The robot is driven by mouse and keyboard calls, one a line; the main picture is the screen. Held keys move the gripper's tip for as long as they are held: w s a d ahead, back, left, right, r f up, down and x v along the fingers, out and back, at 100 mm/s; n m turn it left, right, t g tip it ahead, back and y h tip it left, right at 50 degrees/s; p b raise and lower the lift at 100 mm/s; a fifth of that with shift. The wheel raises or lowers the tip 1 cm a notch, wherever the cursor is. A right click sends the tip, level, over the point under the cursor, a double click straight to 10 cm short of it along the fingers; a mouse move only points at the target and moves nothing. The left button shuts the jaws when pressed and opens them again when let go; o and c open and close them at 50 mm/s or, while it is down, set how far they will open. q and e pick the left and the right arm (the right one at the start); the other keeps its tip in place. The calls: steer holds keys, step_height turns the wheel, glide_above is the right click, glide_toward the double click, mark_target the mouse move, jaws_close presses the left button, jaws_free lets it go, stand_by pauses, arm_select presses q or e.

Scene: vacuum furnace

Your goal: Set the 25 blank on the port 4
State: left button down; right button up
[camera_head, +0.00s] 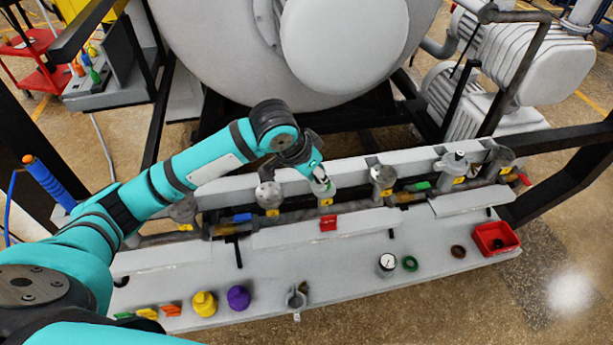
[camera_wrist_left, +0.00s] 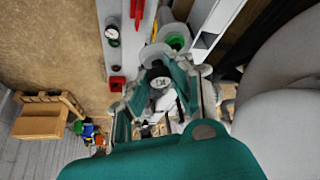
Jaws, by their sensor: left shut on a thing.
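My left gripper (camera_head: 322,180) reaches over the row of ports on the grey manifold at the furnace's foot. In the left wrist view the gripper (camera_wrist_left: 160,88) is shut on a small round blank (camera_wrist_left: 158,80) with a marking too small to read surely. In the head view the gripper mostly hides the blank. It is above or at a port with a yellow label (camera_head: 326,202); I cannot tell whether they touch. The label's number is not readable. A port with a green ring (camera_wrist_left: 175,42) shows beyond the blank in the wrist view. My right gripper is not in view.
Other ports (camera_head: 382,178) stand on both sides. The grey front shelf holds a gauge (camera_head: 387,262), a green ring (camera_head: 410,263), a brown ring (camera_head: 458,251), a clamp (camera_head: 297,297), a purple cap (camera_head: 238,297), a yellow cap (camera_head: 204,303) and a red bin (camera_head: 510,234).

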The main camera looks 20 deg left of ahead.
arm_select(q)
steer(key=w+m+p, duration=0.1)
steer(key=w+p, duration=0.1)
steer(key=w+r+m+h+p, duration=0.1)
steer(key=w+r+m+p, duration=0.1)
steer(key=w+p, duration=0.1)
steer(key=shift+w+a+m+g+p, duration=0.2)
steer(key=shift+w+m+g+p, duration=0.1)
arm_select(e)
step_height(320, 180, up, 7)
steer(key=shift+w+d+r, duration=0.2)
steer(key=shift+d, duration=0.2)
arm_select(q)
steer(key=shift+f+b, duration=0.45)
steer(key=shift+f, duration=0.5)
steer(key=shift+f+b, duration=1.4)
steer(key=shift+b, duration=0.35)
steer(key=shift+f+b, duration=1.1)
steer(key=shift+b, duration=0.35)
steer(key=shift+f, duration=0.4)
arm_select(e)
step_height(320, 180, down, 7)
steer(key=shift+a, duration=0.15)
arm_select(q)
steer(key=shift+s+f, duration=0.1)
steer(key=shift+f, duration=0.05)
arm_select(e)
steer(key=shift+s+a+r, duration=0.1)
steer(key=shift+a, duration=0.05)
